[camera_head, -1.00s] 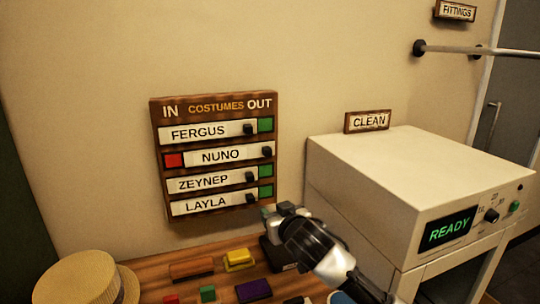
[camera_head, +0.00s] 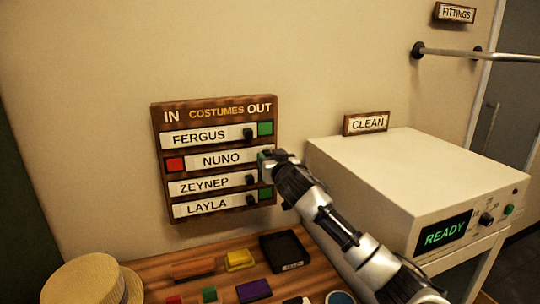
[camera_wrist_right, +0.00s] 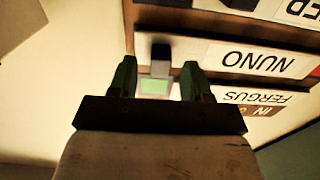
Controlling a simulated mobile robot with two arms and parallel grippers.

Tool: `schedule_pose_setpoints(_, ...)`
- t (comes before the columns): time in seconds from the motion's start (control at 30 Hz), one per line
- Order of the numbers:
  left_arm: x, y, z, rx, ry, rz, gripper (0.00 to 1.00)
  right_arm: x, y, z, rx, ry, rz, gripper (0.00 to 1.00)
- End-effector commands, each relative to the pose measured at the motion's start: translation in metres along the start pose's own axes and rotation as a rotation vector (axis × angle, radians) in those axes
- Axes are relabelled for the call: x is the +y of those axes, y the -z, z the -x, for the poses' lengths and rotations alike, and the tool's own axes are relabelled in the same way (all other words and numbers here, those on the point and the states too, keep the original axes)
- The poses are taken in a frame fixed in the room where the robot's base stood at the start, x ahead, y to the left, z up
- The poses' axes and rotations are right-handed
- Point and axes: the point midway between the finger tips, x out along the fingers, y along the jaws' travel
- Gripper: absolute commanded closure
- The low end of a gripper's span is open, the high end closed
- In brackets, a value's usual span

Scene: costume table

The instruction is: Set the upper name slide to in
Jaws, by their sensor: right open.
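The name board (camera_head: 162,215) hangs on the wall, with IN at its left and OUT at its right. The top slide, FERGUS (camera_head: 198,138), sits left with a green square (camera_head: 265,128) showing at its right. The NUNO slide (camera_head: 218,160) below it sits right, with a red square (camera_head: 175,165) at its left. My right gripper (camera_head: 268,158) is open at the right end of the NUNO row. In the right wrist view, upside down, its fingers (camera_wrist_right: 156,74) flank the dark NUNO knob (camera_wrist_right: 160,51); contact cannot be told. My left gripper is out of view.
The ZEYNEP slide (camera_head: 205,186) and LAYLA slide (camera_head: 207,208) sit left, below NUNO. A cream machine (camera_head: 420,170) reading READY stands right of the board. A straw hat (camera_head: 85,283), a black tray (camera_head: 285,251) and small coloured blocks lie on the wooden table (camera_head: 145,268).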

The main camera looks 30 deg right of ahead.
Motion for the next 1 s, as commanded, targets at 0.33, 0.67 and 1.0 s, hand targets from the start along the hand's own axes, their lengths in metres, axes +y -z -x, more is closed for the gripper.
schedule_pose_setpoints(0.33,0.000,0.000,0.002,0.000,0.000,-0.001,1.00,-0.001,-0.001,-0.007,0.000,0.001,0.001,0.51)
schedule_pose_setpoints(0.67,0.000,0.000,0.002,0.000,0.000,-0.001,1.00,-0.001,-0.001,-0.006,-0.001,0.001,0.001,0.92)
schedule_pose_setpoints(1.0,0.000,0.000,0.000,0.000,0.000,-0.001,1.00,-0.012,-0.001,-0.006,0.000,0.004,-0.003,1.00)
